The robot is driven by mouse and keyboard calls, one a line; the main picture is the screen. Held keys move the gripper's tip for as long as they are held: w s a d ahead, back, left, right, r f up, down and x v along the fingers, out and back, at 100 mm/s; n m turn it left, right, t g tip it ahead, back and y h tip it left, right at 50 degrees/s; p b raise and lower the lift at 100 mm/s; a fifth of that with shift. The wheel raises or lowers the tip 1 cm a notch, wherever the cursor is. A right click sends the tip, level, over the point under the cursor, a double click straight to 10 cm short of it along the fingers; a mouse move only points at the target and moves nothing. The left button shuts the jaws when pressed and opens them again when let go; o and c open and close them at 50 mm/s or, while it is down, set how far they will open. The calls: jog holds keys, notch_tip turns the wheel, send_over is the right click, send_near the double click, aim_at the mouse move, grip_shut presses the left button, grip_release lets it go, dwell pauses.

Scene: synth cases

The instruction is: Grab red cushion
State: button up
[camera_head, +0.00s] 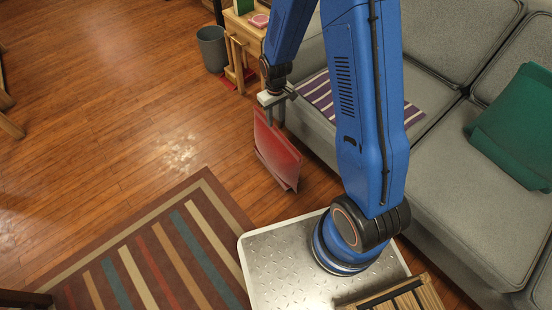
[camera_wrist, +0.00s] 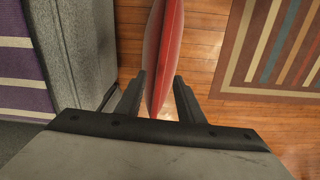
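The red cushion (camera_head: 278,155) hangs upright, slightly tilted, below my gripper (camera_head: 274,104), beside the front of the grey sofa. In the wrist view the red cushion (camera_wrist: 164,60) is seen edge-on, with its near end between the two dark fingers of my gripper (camera_wrist: 160,92). The cushion appears to be clear of the wooden floor. Its far end runs out of the top of the wrist view.
The grey sofa (camera_head: 438,165) stands close on the right, with a purple striped cloth (camera_head: 318,92) and a green cushion (camera_head: 515,125). A grey bin (camera_head: 212,50) and a wooden side table (camera_head: 240,45) stand behind. A striped rug (camera_head: 150,250) lies left; bare floor (camera_head: 110,110) is free.

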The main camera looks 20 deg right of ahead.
aim_at(276, 129)
jog(key=shift+s+f, duration=0.15)
jog(key=shift+f, duration=1.85)
jog(key=shift+s+f, duration=0.1)
jog(key=shift+f, duration=1.9)
jog(key=shift+c, duration=0.3)
grip_shut()
